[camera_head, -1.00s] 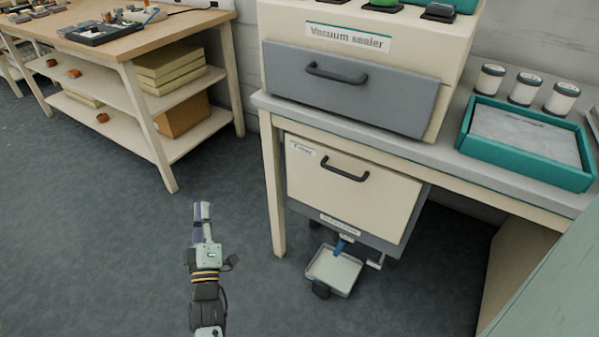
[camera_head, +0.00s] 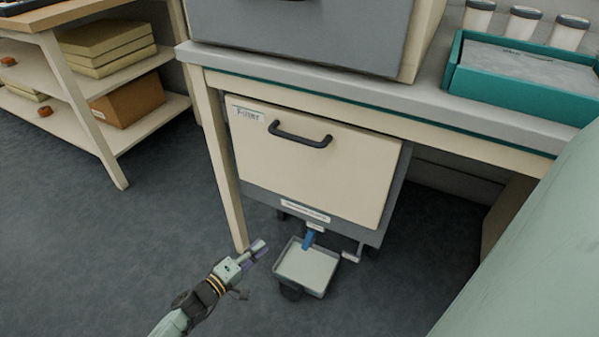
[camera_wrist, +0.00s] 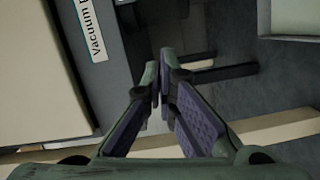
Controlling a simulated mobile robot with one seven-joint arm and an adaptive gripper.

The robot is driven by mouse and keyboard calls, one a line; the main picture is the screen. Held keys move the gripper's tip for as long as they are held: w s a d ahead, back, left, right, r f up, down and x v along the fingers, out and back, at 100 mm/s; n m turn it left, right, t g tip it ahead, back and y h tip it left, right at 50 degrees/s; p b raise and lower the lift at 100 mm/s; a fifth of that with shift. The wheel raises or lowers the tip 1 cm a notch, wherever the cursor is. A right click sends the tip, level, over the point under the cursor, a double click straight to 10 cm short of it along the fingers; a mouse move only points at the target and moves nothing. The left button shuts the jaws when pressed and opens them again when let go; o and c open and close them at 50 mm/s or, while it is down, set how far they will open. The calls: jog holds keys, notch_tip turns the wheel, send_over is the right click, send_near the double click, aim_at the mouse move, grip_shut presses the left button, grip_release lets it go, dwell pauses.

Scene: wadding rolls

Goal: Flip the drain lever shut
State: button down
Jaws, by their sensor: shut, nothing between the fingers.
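The drain lever (camera_head: 308,239) is a small blue piece under the lower edge of the cream filter cabinet (camera_head: 310,165), above a pale tray (camera_head: 306,268). It points downward, and its fine shape is too small to tell. My gripper (camera_head: 260,247) is shut and empty, to the left of the lever and tray and apart from them, near the table leg. In the wrist view my fingers (camera_wrist: 163,70) are together at the tips, and the cabinet's labelled lower edge (camera_wrist: 92,30) shows at left. I cannot make out the blue lever there.
The table leg (camera_head: 222,165) stands just behind my gripper. A bracket-like piece (camera_head: 352,256) sticks out right of the tray. A grey tabletop (camera_head: 300,85) overhangs the cabinet. A shelf unit (camera_head: 110,145) stands at left. Open floor (camera_head: 90,250) lies left of my gripper.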

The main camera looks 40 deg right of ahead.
aim_at(310, 236)
jog(key=shift+d+f, duration=0.15)
jog(key=shift+d, duration=0.05)
jog(key=shift+s+d+f+b, duration=0.2)
jog(key=shift+s+d+b, duration=0.15)
jog(key=shift+d, duration=1.55)
jog(key=shift+s+d+f+b, duration=0.25)
jog(key=shift+s+d+b, duration=0.1)
jog(key=shift+d, duration=1.55)
jog(key=shift+s+d+f+b, duration=0.2)
jog(key=shift+s+d+b, duration=0.15)
jog(key=shift+d, duration=1.55)
